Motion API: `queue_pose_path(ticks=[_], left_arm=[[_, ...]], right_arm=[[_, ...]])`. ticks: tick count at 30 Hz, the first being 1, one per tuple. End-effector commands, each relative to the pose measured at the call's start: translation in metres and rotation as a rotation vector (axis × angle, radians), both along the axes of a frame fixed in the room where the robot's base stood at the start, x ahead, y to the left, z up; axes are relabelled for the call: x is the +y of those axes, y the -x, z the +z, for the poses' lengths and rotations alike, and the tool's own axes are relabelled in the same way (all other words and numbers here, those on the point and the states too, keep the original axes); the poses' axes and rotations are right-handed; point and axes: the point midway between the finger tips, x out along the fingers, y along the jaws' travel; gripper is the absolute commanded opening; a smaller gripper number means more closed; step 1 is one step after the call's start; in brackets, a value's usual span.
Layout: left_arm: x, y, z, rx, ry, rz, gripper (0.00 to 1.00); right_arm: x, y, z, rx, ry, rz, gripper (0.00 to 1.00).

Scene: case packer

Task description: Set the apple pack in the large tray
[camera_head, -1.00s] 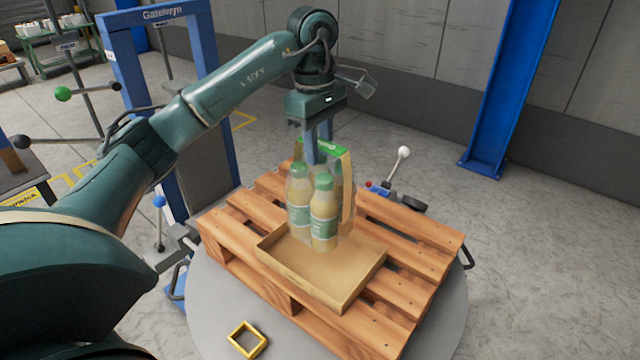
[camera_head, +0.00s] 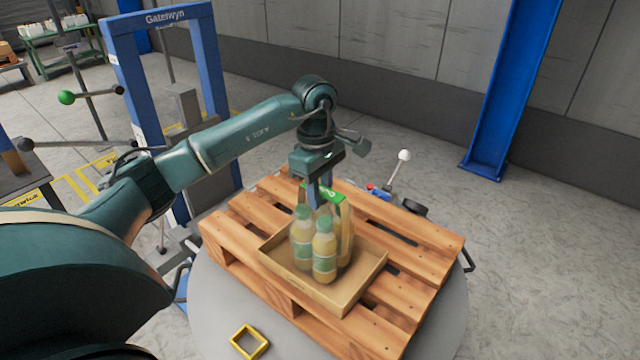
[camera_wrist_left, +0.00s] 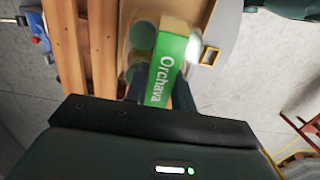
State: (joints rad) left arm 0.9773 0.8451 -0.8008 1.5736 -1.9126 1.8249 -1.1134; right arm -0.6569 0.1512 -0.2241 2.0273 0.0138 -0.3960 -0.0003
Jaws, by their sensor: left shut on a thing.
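The apple pack (camera_head: 324,256) is a group of pale yellow bottles with green caps and a green-topped carton carrier. My left gripper (camera_head: 320,196) is shut on the carrier's top from above. The pack is upright, low over or in the left and middle part of the large tray (camera_head: 345,297), a shallow brown cardboard tray; I cannot tell whether it touches the bottom. In the left wrist view the pack's green top (camera_wrist_left: 168,66) carries the word "Orchava" and sits between the fingers, with a green cap beside it. My right gripper is not in view.
The tray lies on a wooden pallet (camera_head: 432,248) on a round grey platform (camera_head: 215,310). A yellow square frame (camera_head: 249,342) lies at the platform's front. A lever with a white knob (camera_head: 404,155) stands behind the pallet. The tray's right part is bare.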

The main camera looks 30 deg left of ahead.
Motion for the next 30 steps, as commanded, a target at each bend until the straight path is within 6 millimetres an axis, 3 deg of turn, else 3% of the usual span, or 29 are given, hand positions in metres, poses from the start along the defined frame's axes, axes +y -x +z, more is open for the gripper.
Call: queue_pose_path(ticks=[5, 6, 13, 24, 30], left_arm=[[0.000, -0.001, 0.000, -0.006, 0.002, 0.000, 0.00], [0.000, 0.000, -0.003, 0.001, 0.000, 0.000, 0.27], [0.000, 0.000, -0.002, 0.001, 0.000, 0.000, 0.46], [0.000, 0.000, 0.005, -0.001, 0.000, 0.000, 0.47], [0.003, -0.001, 0.041, -0.005, 0.000, 0.001, 0.47]], right_arm=[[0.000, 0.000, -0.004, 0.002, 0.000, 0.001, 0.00], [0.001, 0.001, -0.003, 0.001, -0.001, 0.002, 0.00], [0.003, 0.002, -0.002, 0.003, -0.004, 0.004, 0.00], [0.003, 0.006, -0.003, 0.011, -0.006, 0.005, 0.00], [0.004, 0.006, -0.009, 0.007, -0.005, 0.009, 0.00]])
